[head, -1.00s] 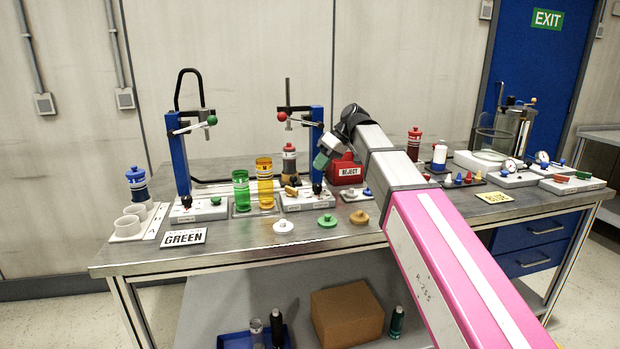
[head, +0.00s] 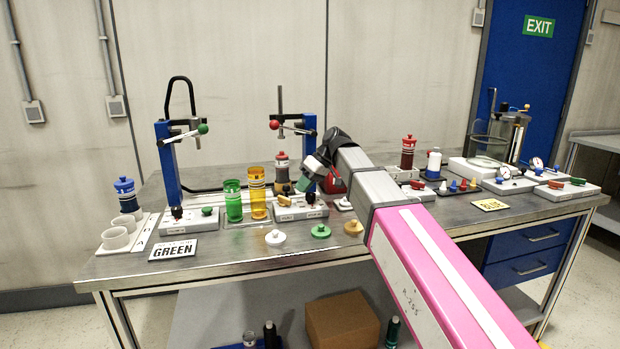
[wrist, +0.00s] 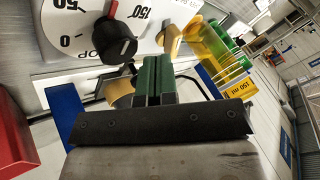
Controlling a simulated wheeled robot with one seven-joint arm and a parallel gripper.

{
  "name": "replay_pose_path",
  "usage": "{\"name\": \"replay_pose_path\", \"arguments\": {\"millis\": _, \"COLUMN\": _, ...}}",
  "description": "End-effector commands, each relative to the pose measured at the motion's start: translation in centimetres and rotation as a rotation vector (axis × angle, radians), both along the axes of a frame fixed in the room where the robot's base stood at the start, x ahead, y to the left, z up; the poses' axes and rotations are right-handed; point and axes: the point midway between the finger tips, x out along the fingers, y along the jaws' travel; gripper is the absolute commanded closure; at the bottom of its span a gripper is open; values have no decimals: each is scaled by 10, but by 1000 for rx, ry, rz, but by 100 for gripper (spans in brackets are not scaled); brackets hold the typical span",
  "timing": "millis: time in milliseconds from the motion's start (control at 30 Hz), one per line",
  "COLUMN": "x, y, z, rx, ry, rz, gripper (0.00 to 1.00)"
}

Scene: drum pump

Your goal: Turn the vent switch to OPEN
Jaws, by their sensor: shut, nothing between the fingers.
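My gripper (head: 304,185) is shut and empty, low over the second press station's grey base (head: 300,212). Its green fingers (wrist: 152,80) are together in the wrist view. Just beyond the tips is a black round knob (wrist: 115,38) with a red pointer, on a white dial plate marked 0, 50 and 150. Beside it on the right is a tan switch handle (wrist: 170,42). In the head view the black knob (head: 311,198) and yellow switch (head: 284,201) are on this base. I cannot read a vent or OPEN label, and cannot tell whether the fingers touch the knob.
A red bin (head: 335,184) stands right behind my gripper. Green (head: 232,201) and amber (head: 256,193) cylinders stand just left of the base. Loose lids (head: 320,231) lie in front. The first station has a green switch (head: 207,211). The bench's front edge is mostly clear.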

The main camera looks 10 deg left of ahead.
Motion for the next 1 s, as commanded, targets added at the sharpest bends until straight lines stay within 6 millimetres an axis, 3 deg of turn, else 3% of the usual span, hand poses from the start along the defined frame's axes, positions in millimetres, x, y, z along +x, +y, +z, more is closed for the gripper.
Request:
{"name": "replay_pose_path", "arguments": {"millis": 100, "x": -5, "y": 10, "z": -15, "rx": -2, "ry": 2, "rz": 0, "gripper": 100}}
{"name": "replay_pose_path", "arguments": {"millis": 333, "x": -10, "y": 20, "z": -29, "rx": 0, "ry": 1, "rz": 1, "gripper": 100}}
{"name": "replay_pose_path", "arguments": {"millis": 1000, "x": -13, "y": 20, "z": -31, "rx": 0, "ry": 0, "rz": -47, "gripper": 100}}
